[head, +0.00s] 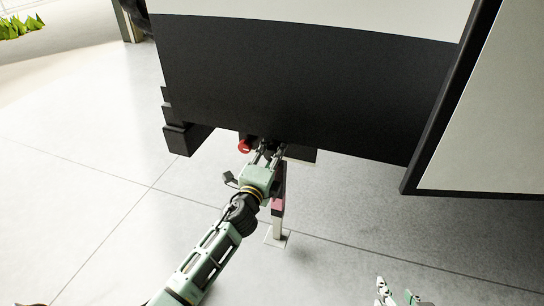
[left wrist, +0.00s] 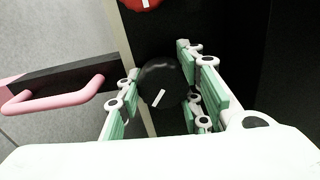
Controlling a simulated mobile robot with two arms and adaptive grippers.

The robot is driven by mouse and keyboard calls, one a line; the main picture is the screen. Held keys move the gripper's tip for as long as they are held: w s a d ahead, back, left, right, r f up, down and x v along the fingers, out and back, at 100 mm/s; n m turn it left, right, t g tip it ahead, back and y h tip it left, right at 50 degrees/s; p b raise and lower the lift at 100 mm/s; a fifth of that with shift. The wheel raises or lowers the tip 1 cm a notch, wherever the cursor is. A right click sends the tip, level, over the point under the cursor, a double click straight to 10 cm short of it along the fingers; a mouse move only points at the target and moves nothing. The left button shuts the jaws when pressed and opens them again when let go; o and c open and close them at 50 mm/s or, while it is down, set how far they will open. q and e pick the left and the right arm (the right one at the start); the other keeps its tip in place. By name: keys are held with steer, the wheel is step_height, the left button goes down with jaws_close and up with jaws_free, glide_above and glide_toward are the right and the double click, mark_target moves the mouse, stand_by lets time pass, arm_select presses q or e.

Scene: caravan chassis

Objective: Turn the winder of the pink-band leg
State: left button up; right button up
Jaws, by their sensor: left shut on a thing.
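The pink-band leg (head: 278,222) stands upright below the dark chassis, its foot plate on the floor; its pink band (head: 277,204) shows just right of my left wrist. In the left wrist view a round black knob (left wrist: 158,80) with a white mark, apparently the winder, sits between the fingers of my left gripper (left wrist: 165,96). The mark is tilted. In the head view my left gripper (head: 270,153) reaches under the panel's lower edge and mostly hides the knob. My right gripper (head: 397,297) shows at the lower right, fingers apart and empty.
A red knob (head: 244,146) is close to the left of my left gripper; it also shows at the top of the left wrist view (left wrist: 141,3). A pink loop handle (left wrist: 50,96) is at the left there. The black panel (head: 310,85) hangs above. The tiled floor is open.

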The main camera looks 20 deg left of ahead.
arm_select(q)
steer(key=shift+f+n, duration=0.35)
steer(key=shift+n, duration=0.85)
steer(key=shift+s+f+n, duration=0.1)
steer(key=shift+n, duration=0.6)
arm_select(e)
steer(key=shift+s+d+f, duration=0.1)
steer(key=shift+s+f, duration=0.1)
steer(key=shift+s, duration=0.05)
arm_select(q)
steer(key=shift+d, duration=0.1)
steer(key=o, duration=1.1)
arm_select(e)
steer(key=shift+s+f, duration=0.1)
arm_select(q)
steer(key=shift+r, duration=0.2)
steer(key=s, duration=1.2)
steer(key=shift+a, duration=0.25)
